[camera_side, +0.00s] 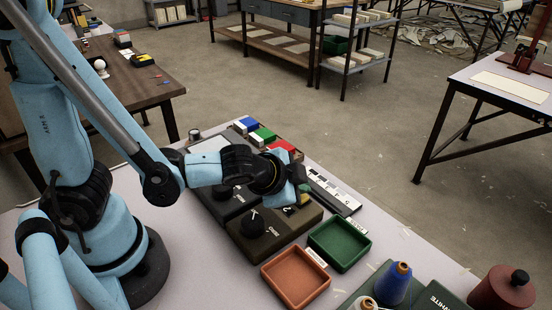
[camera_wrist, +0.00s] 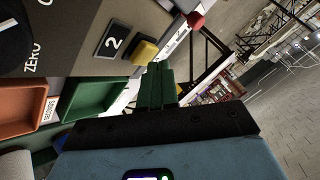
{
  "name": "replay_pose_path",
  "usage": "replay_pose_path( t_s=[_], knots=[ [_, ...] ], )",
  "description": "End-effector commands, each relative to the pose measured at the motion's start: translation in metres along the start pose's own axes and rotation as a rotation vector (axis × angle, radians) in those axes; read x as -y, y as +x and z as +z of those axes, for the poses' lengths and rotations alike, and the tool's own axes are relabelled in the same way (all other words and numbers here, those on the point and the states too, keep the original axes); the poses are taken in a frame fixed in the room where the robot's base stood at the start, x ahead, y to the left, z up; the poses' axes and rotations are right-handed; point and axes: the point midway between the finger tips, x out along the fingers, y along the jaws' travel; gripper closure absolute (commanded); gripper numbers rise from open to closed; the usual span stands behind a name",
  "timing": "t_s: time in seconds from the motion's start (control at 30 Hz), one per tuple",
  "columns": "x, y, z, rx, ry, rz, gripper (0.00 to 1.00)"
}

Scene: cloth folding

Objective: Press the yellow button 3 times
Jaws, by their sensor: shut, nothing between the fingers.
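The yellow button (camera_wrist: 145,52) sits on a grey-brown panel in the wrist view, beside a dark plate (camera_wrist: 113,39) showing a "2". In the side view my gripper is low over the right end of the dark control box (camera_side: 285,229).
A black knob (camera_side: 253,223) stands on the box. A green tray (camera_side: 340,244) and an orange tray (camera_side: 295,277) lie in front. Blue, green and red blocks (camera_side: 264,134) sit behind. A blue spool (camera_side: 395,284) stands at the front right.

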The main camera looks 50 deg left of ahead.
Motion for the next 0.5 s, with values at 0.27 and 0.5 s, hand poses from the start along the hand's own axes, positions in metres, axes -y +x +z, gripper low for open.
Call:
replay_pose_path(
  t_s=[0.27,0.5],
  knots=[
    [0.0044,-0.0064,-0.0041,0.0,0.0,0.0,1.0],
    [0.0045,-0.0064,-0.0043,-0.001,0.0,0.0,1.0]
  ],
)
